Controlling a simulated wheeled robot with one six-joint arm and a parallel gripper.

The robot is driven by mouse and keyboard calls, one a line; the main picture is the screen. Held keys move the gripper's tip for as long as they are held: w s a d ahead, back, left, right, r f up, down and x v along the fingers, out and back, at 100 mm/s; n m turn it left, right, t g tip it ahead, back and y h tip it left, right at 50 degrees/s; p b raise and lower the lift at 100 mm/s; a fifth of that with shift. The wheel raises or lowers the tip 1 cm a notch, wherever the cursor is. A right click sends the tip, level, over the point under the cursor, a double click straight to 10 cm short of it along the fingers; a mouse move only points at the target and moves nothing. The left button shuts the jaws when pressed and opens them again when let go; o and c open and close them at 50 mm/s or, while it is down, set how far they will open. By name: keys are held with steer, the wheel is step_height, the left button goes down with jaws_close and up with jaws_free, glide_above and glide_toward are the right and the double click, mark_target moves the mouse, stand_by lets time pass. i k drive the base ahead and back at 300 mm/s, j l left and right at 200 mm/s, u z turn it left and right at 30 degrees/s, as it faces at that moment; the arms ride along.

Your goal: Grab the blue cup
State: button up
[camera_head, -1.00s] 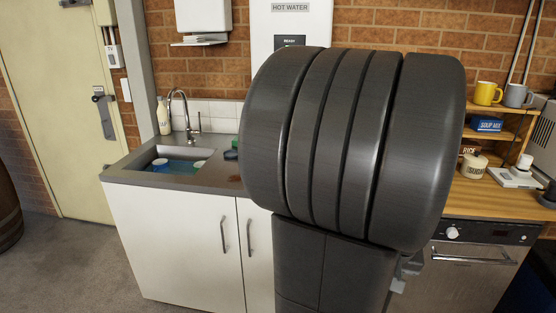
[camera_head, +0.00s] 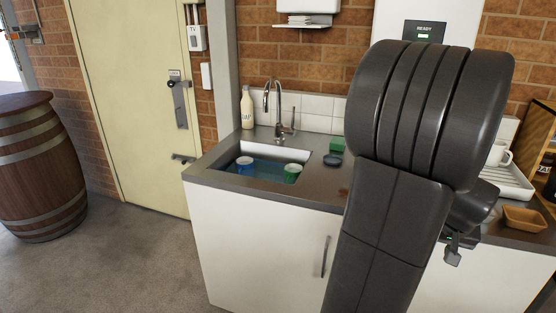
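A blue cup (camera_head: 245,164) with a pale top sits in the water in the sink (camera_head: 228,182), at its left side. A green cup (camera_head: 292,173) with a pale top is in the same sink, to the right of the blue one. My dark arm fills the right middle of the view and hides part of the counter. What seems to be my gripper (camera_head: 453,249) shows as a small grey piece at the lower right of the arm. It is well apart from both cups, and its fingers are mostly hidden.
A tap (camera_head: 280,112) stands behind the sink, with a soap bottle (camera_head: 247,108) to its left. A green sponge (camera_head: 337,145) and a dark round dish (camera_head: 333,159) lie right of the sink. A barrel (camera_head: 38,165) stands at the left; the floor before the door (camera_head: 135,95) is clear.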

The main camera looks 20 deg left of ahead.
mark_target(244, 172)
steer(key=i+j, duration=0.2)
steer(key=j, duration=0.25)
steer(key=i+j+u, duration=0.1)
steer(key=j, duration=0.4)
steer(key=i+j, duration=0.3)
steer(key=j, duration=0.15)
steer(key=i+j+u, duration=0.1)
steer(key=j, duration=0.35)
steer(key=i+j+u, duration=0.1)
steer(key=i+j, duration=0.45)
steer(key=j, duration=0.3)
